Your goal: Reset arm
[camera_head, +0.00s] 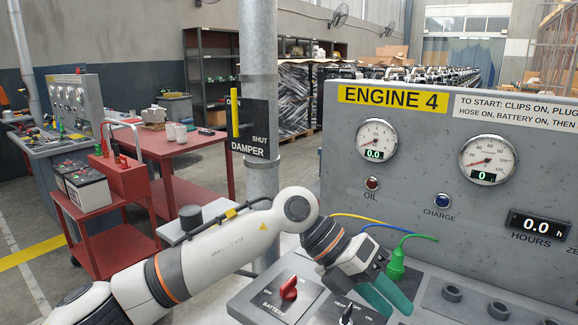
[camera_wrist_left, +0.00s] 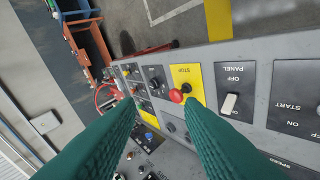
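My left arm enters from the left in the head view, and my left gripper (camera_head: 388,302) hangs over the console at the foot of the Engine 4 panel (camera_head: 430,180). Its green fingers point down and to the right. In the left wrist view the two fingers stand wide apart with nothing between them, so the left gripper (camera_wrist_left: 163,100) is open and empty. Beyond the fingertips in that view is a red knob (camera_wrist_left: 176,96) on a yellow STOP plate, with a white PANEL switch (camera_wrist_left: 229,103) beside it. My right gripper is in neither view.
A red BATTERY switch (camera_head: 288,289) and a HEAT switch (camera_head: 347,314) sit on the console close to my left gripper. A green plug (camera_head: 396,265) with cables stands just behind it. A grey post (camera_head: 261,110) with a yellow DAMPER lever and a red cart (camera_head: 115,245) stand farther left.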

